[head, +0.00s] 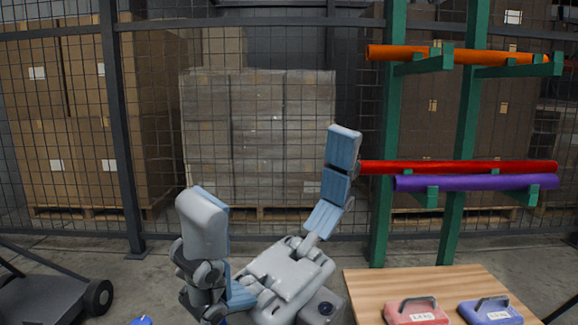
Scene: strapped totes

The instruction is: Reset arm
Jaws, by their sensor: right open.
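My right gripper (272,165) is large in the middle of the head view, pointing up. Its two grey fingers with blue pads are spread wide apart, with nothing between them. Its right finger overlaps the left end of a red tube in the picture; I cannot tell whether they touch. My left gripper cannot be made out; a small blue piece at the bottom edge is too cut off to identify.
A green rack holds an orange tube (460,55), the red tube (460,167) and a purple tube (475,183). A wooden table (375,284) bears a red tote (415,315) and a blue tote (490,314). A dark cart (40,298) stands left. Mesh fencing fronts stacked boxes (270,130).

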